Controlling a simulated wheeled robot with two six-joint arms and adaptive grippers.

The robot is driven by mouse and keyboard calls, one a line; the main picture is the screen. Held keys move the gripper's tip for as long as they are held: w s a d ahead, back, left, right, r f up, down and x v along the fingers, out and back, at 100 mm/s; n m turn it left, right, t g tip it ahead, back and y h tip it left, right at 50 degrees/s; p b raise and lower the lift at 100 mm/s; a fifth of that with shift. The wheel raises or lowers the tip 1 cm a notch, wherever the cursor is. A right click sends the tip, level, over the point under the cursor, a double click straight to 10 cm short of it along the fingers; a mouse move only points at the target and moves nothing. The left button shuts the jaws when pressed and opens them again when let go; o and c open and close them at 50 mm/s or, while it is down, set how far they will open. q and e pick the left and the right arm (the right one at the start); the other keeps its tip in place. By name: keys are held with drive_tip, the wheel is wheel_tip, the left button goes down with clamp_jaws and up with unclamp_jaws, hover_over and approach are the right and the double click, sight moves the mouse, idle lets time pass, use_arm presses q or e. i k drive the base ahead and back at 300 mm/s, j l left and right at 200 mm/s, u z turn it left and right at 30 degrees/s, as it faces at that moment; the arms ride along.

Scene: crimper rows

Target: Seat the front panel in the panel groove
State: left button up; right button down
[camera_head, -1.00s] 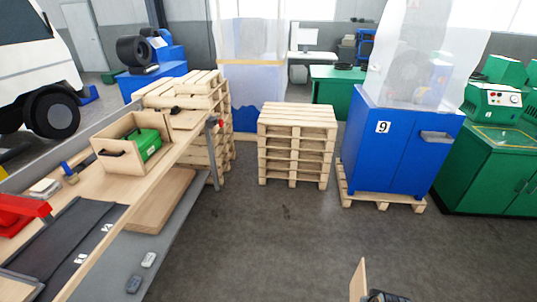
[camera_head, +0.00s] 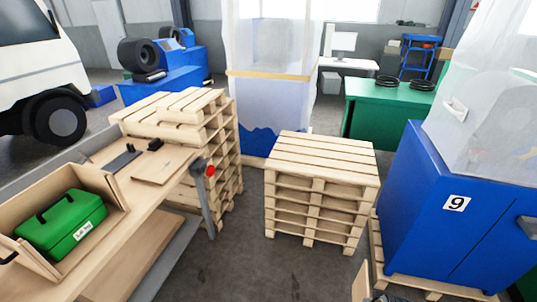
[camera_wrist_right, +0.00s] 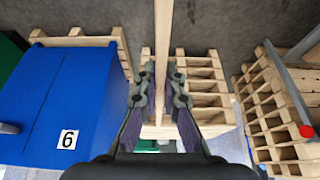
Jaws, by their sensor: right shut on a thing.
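The front panel is a thin pale wooden board (camera_head: 362,283) at the bottom edge of the head view. It also shows edge-on in the right wrist view (camera_wrist_right: 164,35). My right gripper (camera_wrist_right: 164,82) is shut on it, with a finger on each side. Only a sliver of that gripper shows in the head view. An open wooden crate (camera_head: 104,187) stands on the workbench at the left, with a green toolbox (camera_head: 66,222) inside. Its panel groove cannot be made out. The panel is held well to the right of the crate, apart from it. My left gripper is out of view.
The workbench (camera_head: 150,222) runs along the left, with a red knob (camera_head: 210,171) at its far end. A pallet stack (camera_head: 320,185) stands mid-floor. A blue cabinet (camera_head: 425,200) marked 9 is at the right. Grey floor (camera_head: 245,270) lies clear between bench and cabinet.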

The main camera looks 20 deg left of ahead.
sight(95, 239)
drive_tip(key=i+u, duration=0.1)
drive_tip(key=i, duration=1.35)
drive_tip(key=i+l+u, duration=0.1)
drive_tip(key=i+u, duration=0.35)
drive_tip(key=k+u, duration=0.1)
drive_tip(key=u, duration=3.5)
